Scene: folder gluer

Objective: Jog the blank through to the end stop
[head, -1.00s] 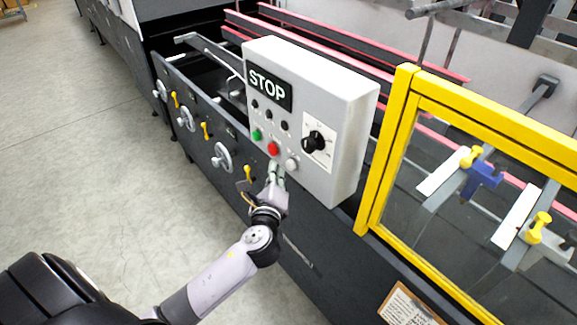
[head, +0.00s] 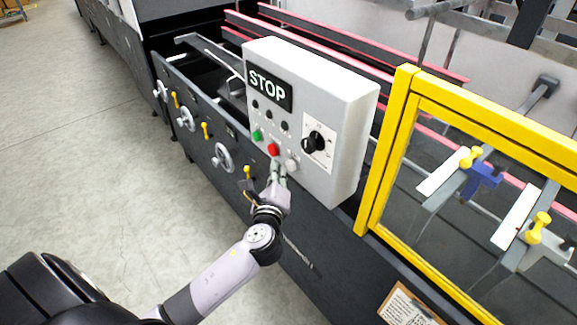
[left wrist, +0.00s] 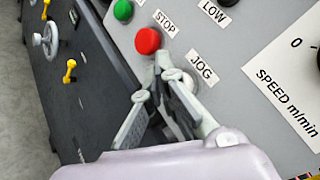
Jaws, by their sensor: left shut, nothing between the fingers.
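The grey control box (head: 352,115) carries a lit display (head: 268,89) reading STOP. Below it are a green button (head: 257,134), a red button (head: 273,149) and a white button (head: 292,165). In the left wrist view the white button (left wrist: 186,78), beside the JOG label (left wrist: 203,68), is partly hidden behind my fingers. My left gripper (head: 279,165) is shut and empty, its tips in front of the panel between the red and white buttons. Whether they touch the panel, I cannot tell. I cannot make out the blank or the end stop. My right gripper is not in view.
A black speed knob (head: 314,143) sits right of the buttons. A yellow-framed guard (head: 389,150) stands to the right. Handwheels (head: 223,157) and yellow levers (head: 205,131) line the machine's dark side. The floor (head: 85,150) at left is clear.

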